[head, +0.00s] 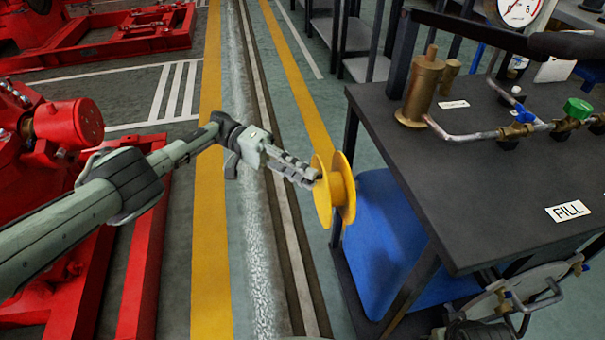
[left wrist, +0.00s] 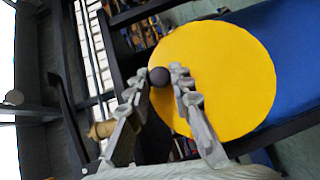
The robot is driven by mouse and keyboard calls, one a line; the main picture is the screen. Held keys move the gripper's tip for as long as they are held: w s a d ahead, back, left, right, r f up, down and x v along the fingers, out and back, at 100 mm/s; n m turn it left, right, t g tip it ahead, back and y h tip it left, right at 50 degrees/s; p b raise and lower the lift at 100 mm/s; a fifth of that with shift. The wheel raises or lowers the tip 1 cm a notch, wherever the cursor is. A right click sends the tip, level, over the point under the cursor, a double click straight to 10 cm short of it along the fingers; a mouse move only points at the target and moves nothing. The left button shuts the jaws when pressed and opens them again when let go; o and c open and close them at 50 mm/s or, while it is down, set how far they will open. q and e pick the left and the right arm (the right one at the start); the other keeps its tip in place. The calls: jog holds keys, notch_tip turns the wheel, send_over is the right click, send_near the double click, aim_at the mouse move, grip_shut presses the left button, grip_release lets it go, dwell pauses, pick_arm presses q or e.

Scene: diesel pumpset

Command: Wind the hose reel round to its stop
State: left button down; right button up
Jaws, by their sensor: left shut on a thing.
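The hose reel is a yellow spool (head: 342,190) at the left side of the dark bench, beside a blue panel. In the left wrist view its round yellow face (left wrist: 225,80) fills much of the right half. A dark round knob (left wrist: 160,76) shows in front of the face, near its left edge. My left gripper (head: 315,177) reaches in from the left at the reel's face; in the wrist view its fingers (left wrist: 160,80) are closed around the knob. The knob is hidden by the fingers in the head view. My right gripper is not in view.
The dark bench (head: 420,175) carries a brass cylinder (head: 420,90), pipes, a green-handled valve (head: 577,108), a gauge (head: 520,8) and a FILL label (head: 568,211). A blue panel (head: 385,240) stands under it. Red machinery (head: 68,125) is at the left. The striped floor between is clear.

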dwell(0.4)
pick_arm(q)
jog(key=c, duration=1.3)
grip_release()
jog(key=shift+c, duration=0.2)
jog(key=shift+r, duration=0.1)
jog(key=shift+r, duration=0.6)
jog(key=o, duration=0.8)
notch_tip(320, 180, up, 8)
jog(key=shift+w, duration=0.3)
jog(key=shift+s+a+r, duration=0.2)
jog(key=shift+s+r, duration=0.05)
jog(key=shift+r, duration=0.35)
jog(key=c, duration=0.6)
jog(key=shift+s+r, duration=0.1)
jog(key=shift+s, duration=0.1)
jog(key=shift+c, duration=1)
jog(key=shift+w+d+f, duration=0.15)
jog(key=shift+f, duration=0.15)
